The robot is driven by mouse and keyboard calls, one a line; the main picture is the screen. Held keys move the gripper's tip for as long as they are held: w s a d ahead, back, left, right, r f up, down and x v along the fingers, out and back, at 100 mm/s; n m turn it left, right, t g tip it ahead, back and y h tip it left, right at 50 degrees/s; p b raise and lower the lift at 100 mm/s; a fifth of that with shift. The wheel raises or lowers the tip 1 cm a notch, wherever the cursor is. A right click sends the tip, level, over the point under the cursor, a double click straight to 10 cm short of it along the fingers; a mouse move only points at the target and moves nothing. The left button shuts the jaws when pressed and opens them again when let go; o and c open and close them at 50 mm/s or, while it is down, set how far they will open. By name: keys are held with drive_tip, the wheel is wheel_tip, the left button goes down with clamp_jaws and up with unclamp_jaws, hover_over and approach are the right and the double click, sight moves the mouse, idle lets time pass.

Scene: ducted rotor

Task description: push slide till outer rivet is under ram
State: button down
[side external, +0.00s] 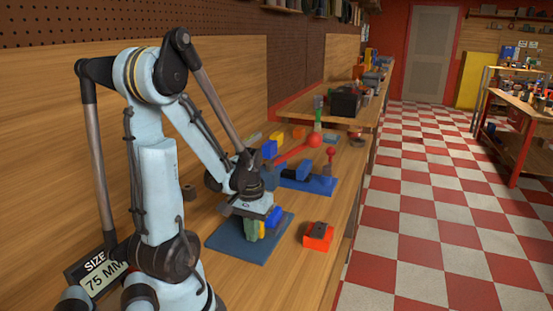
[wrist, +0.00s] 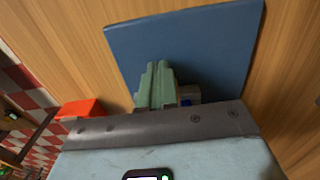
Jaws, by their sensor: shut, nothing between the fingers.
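My gripper (side external: 252,230) points down over a dark blue plate (side external: 228,238) on the bench. Its green ribbed fingers show pressed together in the wrist view (wrist: 157,85), with nothing seen between them. A small blue block (side external: 273,216) is beside the fingers at the plate's right; in the wrist view, a small part with a blue spot is mostly hidden behind the gripper mount. Behind, a press-like device with a red ball-ended lever (side external: 296,153) stands by a second blue base (side external: 318,185). I cannot make out the slide, the rivets or the ram's tip.
An orange-red box with a dark top (side external: 318,236) stands right of the near plate, near the bench's front edge. A small red-knobbed part (side external: 331,158) stands at the far base. A "75 MM" sign (side external: 103,275) is at the lower left. Bare wood lies around the near plate.

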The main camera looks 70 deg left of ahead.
drive_tip(key=shift+s+d, duration=0.3)
drive_tip(key=shift+r, duration=0.15)
wheel_tip(320, 180, up, 8)
idle(1.0)
drive_tip(key=w+d+r+m+t, duration=0.1)
drive_tip(key=w+d+m+t, duration=0.2)
drive_tip(key=d, duration=0.6)
drive_tip(key=w+d+r+m+t, duration=0.2)
drive_tip(key=w+d+m+t, duration=0.2)
drive_tip(key=d, duration=0.5)
drive_tip(key=w+m, duration=0.2)
drive_tip(key=w, duration=0.1)
drive_tip(key=shift+w+d+r, duration=0.15)
drive_tip(key=shift+w+d, duration=0.1)
drive_tip(key=shift+w, duration=0.05)
